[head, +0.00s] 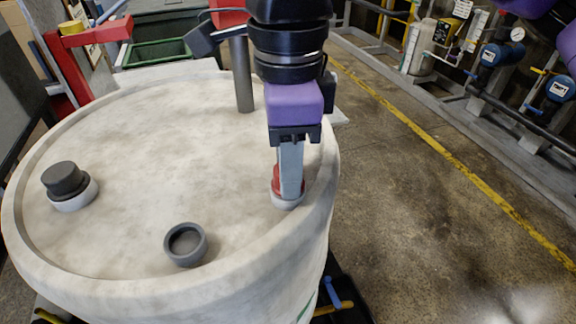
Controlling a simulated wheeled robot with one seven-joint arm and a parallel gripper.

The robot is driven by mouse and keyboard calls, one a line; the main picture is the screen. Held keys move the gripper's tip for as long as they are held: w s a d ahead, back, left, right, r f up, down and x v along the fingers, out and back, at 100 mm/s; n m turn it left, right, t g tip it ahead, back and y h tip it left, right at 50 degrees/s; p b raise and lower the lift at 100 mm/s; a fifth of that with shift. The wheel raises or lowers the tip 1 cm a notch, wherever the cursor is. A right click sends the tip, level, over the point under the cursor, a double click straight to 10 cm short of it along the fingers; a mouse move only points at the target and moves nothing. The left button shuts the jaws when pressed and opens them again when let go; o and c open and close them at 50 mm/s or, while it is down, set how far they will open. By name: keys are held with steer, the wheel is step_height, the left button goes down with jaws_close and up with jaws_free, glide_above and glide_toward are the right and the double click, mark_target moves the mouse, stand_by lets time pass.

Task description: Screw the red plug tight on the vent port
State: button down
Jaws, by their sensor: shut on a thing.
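The red plug (274,186) sits on the white vent port (285,204) near the right rim of the pale drum top (150,140). My gripper (290,190) points straight down over the port, its fingers shut on the red plug. The fingers hide most of the plug, so I cannot tell how far it is seated or whether it is tilted.
A dark grey cap (64,178) sits on another white port (73,194) at the left. A grey open ring-shaped cap (186,244) lies near the front. A grey pipe (242,75) rises at the back. Floor with a yellow line (440,155) lies to the right.

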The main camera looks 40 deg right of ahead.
steer(key=m+b, duration=0.1)
steer(key=m, duration=0.2)
steer(key=shift+f+b, duration=0.15)
steer(key=shift+b, duration=0.25)
steer(key=shift+m, duration=0.5)
steer(key=shift+m+b, duration=0.8)
steer(key=m+b, duration=0.1)
steer(key=m, duration=0.1)
steer(key=shift+m+b, duration=0.3)
steer(key=shift+m, duration=0.5)
